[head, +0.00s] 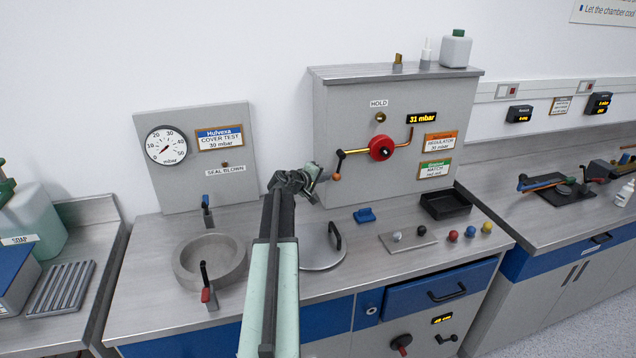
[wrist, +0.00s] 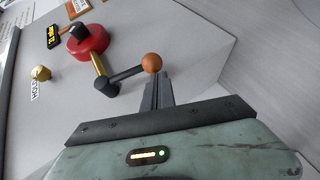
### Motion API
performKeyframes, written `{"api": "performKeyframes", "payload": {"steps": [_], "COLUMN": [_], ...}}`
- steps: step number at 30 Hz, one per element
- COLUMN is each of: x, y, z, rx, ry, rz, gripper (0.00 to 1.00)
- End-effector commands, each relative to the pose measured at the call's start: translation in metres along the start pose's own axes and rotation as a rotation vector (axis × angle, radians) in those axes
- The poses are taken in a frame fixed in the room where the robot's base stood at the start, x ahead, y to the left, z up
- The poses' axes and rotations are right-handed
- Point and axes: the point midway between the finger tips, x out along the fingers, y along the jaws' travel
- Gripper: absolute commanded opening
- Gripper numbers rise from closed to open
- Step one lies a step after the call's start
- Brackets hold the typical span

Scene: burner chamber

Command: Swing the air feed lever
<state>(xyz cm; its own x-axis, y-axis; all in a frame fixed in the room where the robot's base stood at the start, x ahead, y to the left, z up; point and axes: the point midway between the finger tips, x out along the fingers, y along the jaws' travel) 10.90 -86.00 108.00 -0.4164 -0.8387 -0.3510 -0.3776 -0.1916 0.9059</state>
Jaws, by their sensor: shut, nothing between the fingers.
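A lever with a brass rod, a dark crank arm (head: 340,162) and an orange ball knob (head: 337,177) is on the grey regulator panel, left of a red round hub (head: 381,148). No legible label names it as the air feed. In the wrist view the orange knob (wrist: 152,62) and red hub (wrist: 88,42) show close up. My gripper (head: 314,178) is just left of the knob in the head view. In the wrist view its shut, empty fingers (wrist: 158,78) end right beside the knob; I cannot tell whether they touch it.
A display (head: 422,118) reads 31 mbar, with a HOLD button (head: 380,118) nearby. A stone basin (head: 188,276) with red and blue levers and a round lid (head: 322,254) stand below. A black tray (head: 462,203) and colored balls lie to the right.

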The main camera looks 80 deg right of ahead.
Motion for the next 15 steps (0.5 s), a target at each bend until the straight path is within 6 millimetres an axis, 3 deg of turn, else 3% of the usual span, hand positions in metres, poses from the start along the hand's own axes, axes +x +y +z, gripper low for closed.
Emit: {"api": "performKeyframes", "payload": {"steps": [6,15], "x": [0.015,0.02], "y": [0.004,0.006], "z": [0.016,0.022], "rx": [0.007,0.009], "ry": [-0.017,-0.023], "rz": [0.003,0.004], "gripper": [0.0,0.0]}}
